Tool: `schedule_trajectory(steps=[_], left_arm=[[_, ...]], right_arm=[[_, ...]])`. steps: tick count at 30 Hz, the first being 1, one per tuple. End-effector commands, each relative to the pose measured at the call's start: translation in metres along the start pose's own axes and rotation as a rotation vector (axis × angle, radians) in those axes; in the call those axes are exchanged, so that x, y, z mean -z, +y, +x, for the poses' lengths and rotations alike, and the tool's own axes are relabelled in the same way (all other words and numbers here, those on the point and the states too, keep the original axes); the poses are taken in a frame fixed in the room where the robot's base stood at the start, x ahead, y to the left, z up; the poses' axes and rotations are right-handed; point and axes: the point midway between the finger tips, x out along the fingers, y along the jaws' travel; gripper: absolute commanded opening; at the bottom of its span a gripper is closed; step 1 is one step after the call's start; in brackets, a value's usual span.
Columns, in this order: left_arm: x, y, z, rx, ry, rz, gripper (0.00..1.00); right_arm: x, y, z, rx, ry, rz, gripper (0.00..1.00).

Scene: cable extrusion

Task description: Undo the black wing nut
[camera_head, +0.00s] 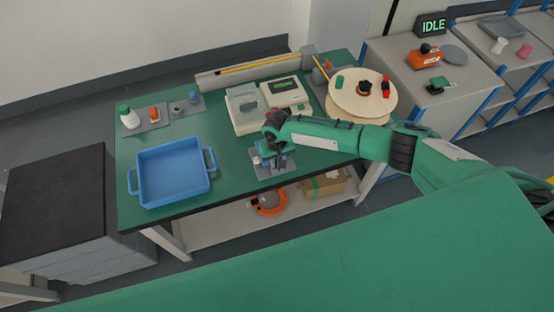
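A dark knob-like piece (364,87), which looks like the black wing nut, sits at the middle of a round cream reel (345,103) at the right end of the green table. Its wing shape is too small to make out. My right gripper (268,160) points down at the table's front middle, over a small blue object (257,161) on a grey mat (282,170). It is well to the left of the reel. Its fingers are too small and dark to tell whether they are open or hold the blue object. My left gripper is not in view.
A blue tray (134,181) stands at the table's left front. Small items on grey mats lie behind it. A cream device (286,93) stands at the back middle. Red and green pieces (386,82) sit on the reel. My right forearm passes just in front of the reel.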

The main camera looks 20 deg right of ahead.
Motion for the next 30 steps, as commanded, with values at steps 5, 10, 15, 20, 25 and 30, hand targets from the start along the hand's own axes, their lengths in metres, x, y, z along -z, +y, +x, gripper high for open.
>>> schedule_trajectory(steps=[5, 10, 15, 20, 25, 30], left_arm=[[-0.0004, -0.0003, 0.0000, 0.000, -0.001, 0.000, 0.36], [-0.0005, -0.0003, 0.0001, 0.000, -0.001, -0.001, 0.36], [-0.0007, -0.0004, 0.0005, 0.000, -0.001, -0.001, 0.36], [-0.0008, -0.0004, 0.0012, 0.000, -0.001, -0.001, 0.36], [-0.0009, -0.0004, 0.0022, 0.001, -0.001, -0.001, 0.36], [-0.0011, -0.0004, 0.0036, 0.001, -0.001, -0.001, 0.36]], right_arm=[[0.0000, 0.0004, -0.0002, 0.000, 0.000, -0.001, 0.00], [0.0000, 0.0004, -0.0002, 0.000, -0.001, -0.025, 0.00], [-0.0006, 0.0000, 0.0003, 0.001, -0.002, -0.099, 0.00], [-0.0001, 0.0000, 0.0000, 0.001, -0.001, -0.216, 0.00], [0.0000, 0.0002, 0.0001, 0.001, 0.000, -0.373, 0.00], [0.0002, 0.0003, -0.0001, 0.000, 0.000, -0.535, 0.00]])
